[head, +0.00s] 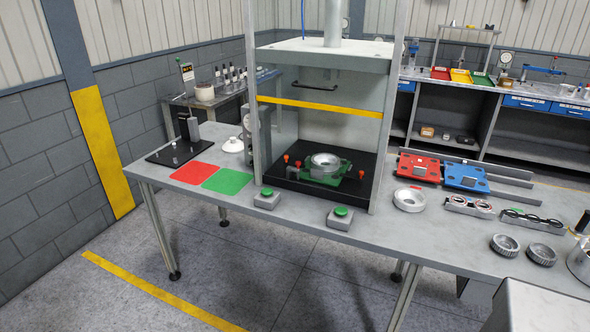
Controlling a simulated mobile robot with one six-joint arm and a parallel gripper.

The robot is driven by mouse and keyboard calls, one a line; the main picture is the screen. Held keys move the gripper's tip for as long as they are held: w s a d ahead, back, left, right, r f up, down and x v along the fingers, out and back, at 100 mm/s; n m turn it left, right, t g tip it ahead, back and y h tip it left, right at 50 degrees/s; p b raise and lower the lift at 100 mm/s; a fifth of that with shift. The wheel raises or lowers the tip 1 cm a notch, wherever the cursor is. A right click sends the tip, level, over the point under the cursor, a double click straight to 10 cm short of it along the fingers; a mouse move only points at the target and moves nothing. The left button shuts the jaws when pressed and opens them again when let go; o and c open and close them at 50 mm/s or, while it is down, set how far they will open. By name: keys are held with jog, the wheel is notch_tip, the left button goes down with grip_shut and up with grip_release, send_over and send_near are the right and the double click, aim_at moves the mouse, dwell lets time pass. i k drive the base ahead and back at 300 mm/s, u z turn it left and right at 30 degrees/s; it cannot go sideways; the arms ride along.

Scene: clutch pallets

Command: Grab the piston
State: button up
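The piston is not marked, and I cannot tell for sure which part it is. A pale round ring with a central hole (410,199) lies flat on the grey workbench (390,236), right of the press. A silver round part (325,162) sits on a green pallet (322,178) inside the press. A white conical part (233,145) rests on the bench left of the press. My gripper is not in view.
The press frame (375,150) with a yellow-striped guard (320,107) stands mid-bench. Red (417,168) and blue (466,177) pallets, ring trays (470,206) and dark toothed rings (505,246) lie right. Red and green mats (227,181) lie left.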

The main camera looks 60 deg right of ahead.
aim_at(333, 160)
jog(key=z, duration=0.4)
jog(key=k, duration=0.15)
jog(key=u, duration=2.25)
jog(key=k, duration=1.5)
jog(key=z, duration=0.95)
